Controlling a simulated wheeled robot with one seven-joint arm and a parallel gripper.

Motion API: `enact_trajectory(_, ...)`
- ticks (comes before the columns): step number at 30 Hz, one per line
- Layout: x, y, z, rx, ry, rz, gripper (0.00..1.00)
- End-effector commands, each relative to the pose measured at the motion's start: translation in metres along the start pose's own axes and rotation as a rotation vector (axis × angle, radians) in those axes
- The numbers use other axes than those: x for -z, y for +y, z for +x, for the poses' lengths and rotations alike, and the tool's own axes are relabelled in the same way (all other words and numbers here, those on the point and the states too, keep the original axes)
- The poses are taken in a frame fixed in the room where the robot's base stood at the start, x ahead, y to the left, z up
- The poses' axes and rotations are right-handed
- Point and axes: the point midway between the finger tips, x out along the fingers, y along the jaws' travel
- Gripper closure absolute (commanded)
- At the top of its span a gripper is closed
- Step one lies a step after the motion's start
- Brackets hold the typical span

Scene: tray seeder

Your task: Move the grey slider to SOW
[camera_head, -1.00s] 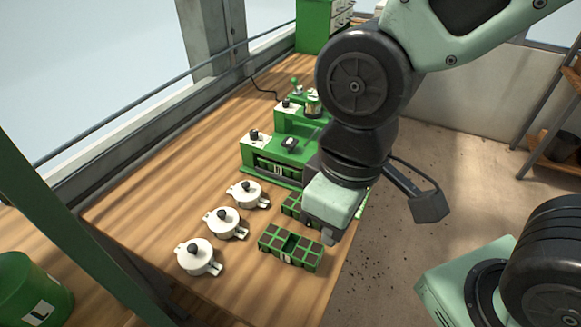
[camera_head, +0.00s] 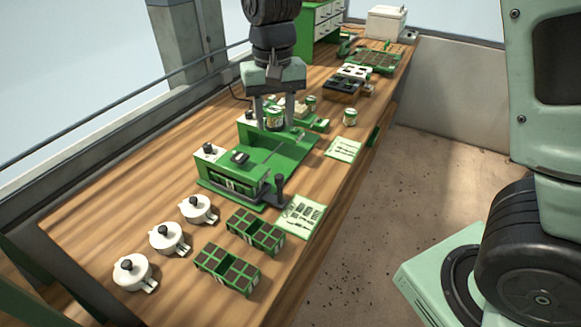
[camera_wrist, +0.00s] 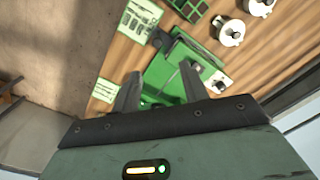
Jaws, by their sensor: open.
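The green seeder machine (camera_head: 282,143) stands on the wooden bench, and it also shows in the wrist view (camera_wrist: 172,75). A dark grey upright handle (camera_head: 279,189) stands at its front right corner, and a small dark block (camera_head: 240,157) sits on its top. I cannot tell which is the grey slider, and no SOW lettering is readable. My gripper (camera_head: 274,112) is open, pointing down above the rear of the machine, apart from both dark parts. Its fingers show in the wrist view (camera_wrist: 160,75). A green jar shows between the fingers in the head view.
Several white lidded pots, such as this one (camera_head: 167,238), stand at the front left. Two green cell trays (camera_head: 228,270) lie in front of the machine. Printed cards (camera_head: 343,149) and a jar (camera_head: 350,117) lie to the right.

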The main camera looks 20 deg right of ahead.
Motion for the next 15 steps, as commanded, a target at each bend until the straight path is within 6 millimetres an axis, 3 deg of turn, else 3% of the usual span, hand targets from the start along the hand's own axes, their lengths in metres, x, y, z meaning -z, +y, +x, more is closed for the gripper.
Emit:
enact_trajectory(3, 0.011, 0.005, 0.002, -0.012, 0.003, 0.031, 0.56)
enact_trajectory(8, 0.010, 0.006, 0.019, -0.014, 0.001, 0.032, 0.56)
enact_trajectory(15, 0.009, 0.007, 0.067, -0.015, -0.001, 0.031, 0.56)
